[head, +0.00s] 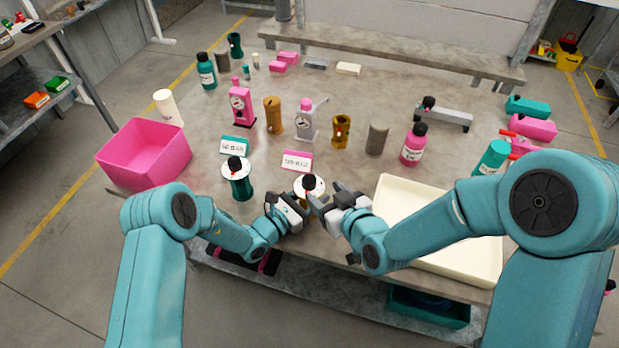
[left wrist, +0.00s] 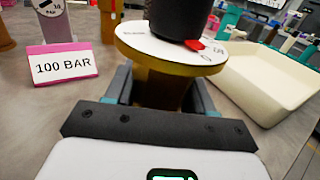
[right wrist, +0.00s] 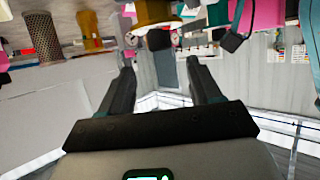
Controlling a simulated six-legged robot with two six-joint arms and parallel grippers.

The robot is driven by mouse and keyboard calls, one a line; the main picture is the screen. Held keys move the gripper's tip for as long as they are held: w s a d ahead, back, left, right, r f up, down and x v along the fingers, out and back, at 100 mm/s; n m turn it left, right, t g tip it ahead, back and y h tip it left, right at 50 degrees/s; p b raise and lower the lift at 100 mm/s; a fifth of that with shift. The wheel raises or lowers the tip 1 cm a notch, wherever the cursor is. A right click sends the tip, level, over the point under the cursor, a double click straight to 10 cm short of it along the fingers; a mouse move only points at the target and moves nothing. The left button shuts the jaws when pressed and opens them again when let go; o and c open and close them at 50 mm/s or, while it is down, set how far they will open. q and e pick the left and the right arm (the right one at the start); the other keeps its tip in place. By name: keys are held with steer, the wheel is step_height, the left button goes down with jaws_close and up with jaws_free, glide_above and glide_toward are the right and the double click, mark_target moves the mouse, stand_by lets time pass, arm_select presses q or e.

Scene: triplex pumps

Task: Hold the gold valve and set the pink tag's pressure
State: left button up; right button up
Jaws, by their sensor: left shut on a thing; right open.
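The gold valve (left wrist: 163,87) has a white dial (left wrist: 170,47), a black knob and a red pointer. My left gripper (left wrist: 158,90) is shut around its gold body below the dial. In the head view the dial (head: 300,188) is at the front middle of the table, the body mostly hidden by my grippers. The pink tag (left wrist: 62,63) reads "100 BAR" and stands behind the valve, left of it in the left wrist view; it also shows in the head view (head: 297,161). My right gripper (right wrist: 160,64) is open and empty, just right of the valve in the head view.
A green valve (head: 238,181) with a similar dial stands to the left, a teal tag (head: 235,146) behind it. A pink bin (head: 140,158) is at the left edge, a cream tray (head: 425,190) at the right. Pumps, bottles and cylinders stand farther back.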

mark_target(311, 180)
steer(key=x, duration=0.9)
steer(key=c, duration=1)
